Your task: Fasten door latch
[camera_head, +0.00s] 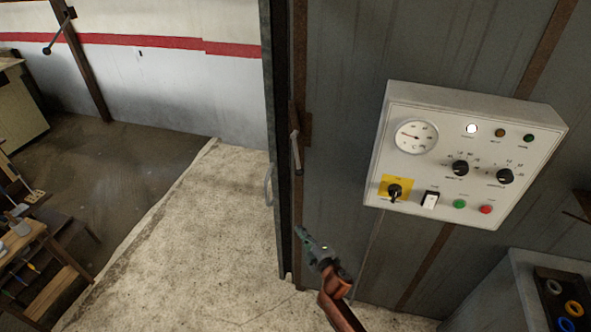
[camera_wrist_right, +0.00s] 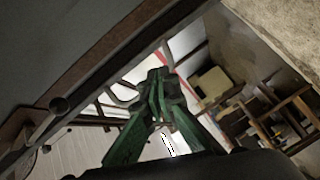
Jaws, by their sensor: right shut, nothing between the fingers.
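The door (camera_head: 275,130) shows as a narrow dark grey panel, almost edge-on, with a pull handle (camera_head: 268,185) on its left side. To its right, a metal latch lever (camera_head: 296,152) hangs from a rusty plate on the corrugated wall, its end pointing down. My right gripper (camera_head: 301,233) is below the latch lever, apart from it, shut and empty. In the right wrist view its green fingers (camera_wrist_right: 157,82) meet at the tips. My left gripper is out of view.
A white control box (camera_head: 465,150) with a gauge, knobs and buttons juts from the wall to the right. A grey cabinet (camera_head: 515,290) stands at lower right. A wooden bench (camera_head: 45,265) is at far left. The concrete floor (camera_head: 190,240) left of the door is clear.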

